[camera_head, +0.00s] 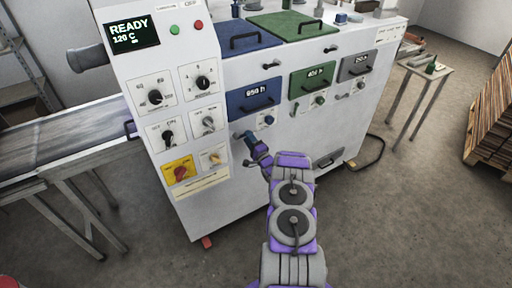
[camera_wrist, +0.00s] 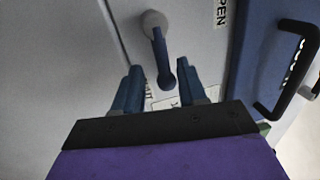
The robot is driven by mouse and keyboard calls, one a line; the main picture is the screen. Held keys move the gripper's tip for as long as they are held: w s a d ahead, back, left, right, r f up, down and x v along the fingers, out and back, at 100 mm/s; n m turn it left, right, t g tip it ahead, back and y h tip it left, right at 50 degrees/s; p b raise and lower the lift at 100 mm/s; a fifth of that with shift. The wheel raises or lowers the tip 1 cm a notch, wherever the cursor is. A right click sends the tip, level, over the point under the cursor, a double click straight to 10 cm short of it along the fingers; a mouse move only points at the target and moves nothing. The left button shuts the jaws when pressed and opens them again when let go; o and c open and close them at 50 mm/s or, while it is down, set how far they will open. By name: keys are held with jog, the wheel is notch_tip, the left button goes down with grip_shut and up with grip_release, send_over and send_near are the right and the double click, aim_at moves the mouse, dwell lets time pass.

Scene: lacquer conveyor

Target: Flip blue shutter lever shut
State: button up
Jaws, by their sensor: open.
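The blue shutter lever (camera_wrist: 159,55) shows in the wrist view. It runs from a round grey pivot (camera_wrist: 153,22) on the white panel down to a rounded tip. My gripper (camera_wrist: 163,76) is open, with one blue finger on each side of the lever's lower end. I cannot tell whether either finger touches it. An OPEN label (camera_wrist: 221,12) is right of the pivot, and a partly hidden label (camera_wrist: 150,92) is near the tip. In the head view my gripper (camera_head: 243,136) is at the machine front, just below-left of the blue panel (camera_head: 253,96); the lever is hard to make out there.
A black handle (camera_wrist: 296,70) on the blue panel is right of my gripper. Green (camera_head: 313,76) and grey (camera_head: 359,65) panels with small levers are farther right. The control panel with dials (camera_head: 168,100) is left. Open floor (camera_head: 410,190) lies right of my arm.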

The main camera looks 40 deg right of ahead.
jog(key=p+v, duration=0.2)
jog(key=v, duration=1.5)
jog(key=shift+d+p, duration=0.2)
jog(key=shift+p, duration=0.1)
jog(key=shift+s+f, duration=0.1)
